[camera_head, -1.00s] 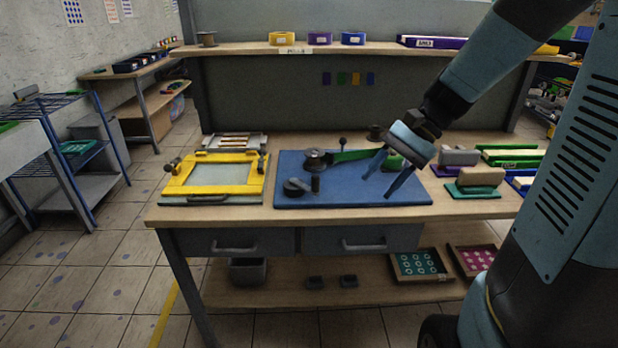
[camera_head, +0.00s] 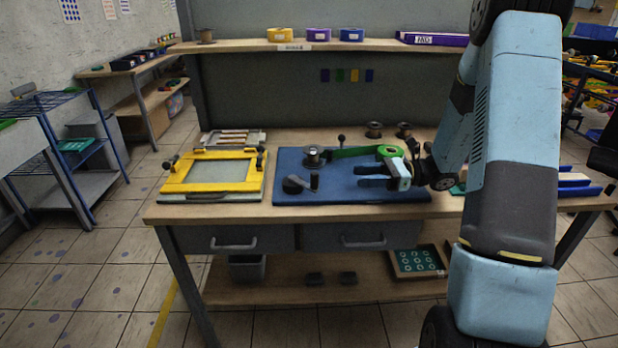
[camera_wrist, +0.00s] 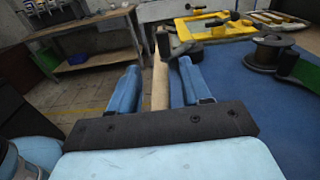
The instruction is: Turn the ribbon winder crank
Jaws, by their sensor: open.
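The ribbon winder stands on a blue board (camera_head: 340,192) on the workbench. Its dark crank (camera_head: 296,185), with a short upright handle (camera_head: 314,182), is at the board's front left. Behind it a spool (camera_head: 313,155) is joined by green ribbon (camera_head: 352,152) to a green roll (camera_head: 389,151).
A yellow-framed screen (camera_head: 176,187) lies left of the board, with a tray (camera_head: 233,138) behind it. Two more spools (camera_head: 374,129) stand at the back. A small post with a ball top (camera_head: 341,142) is behind the ribbon.

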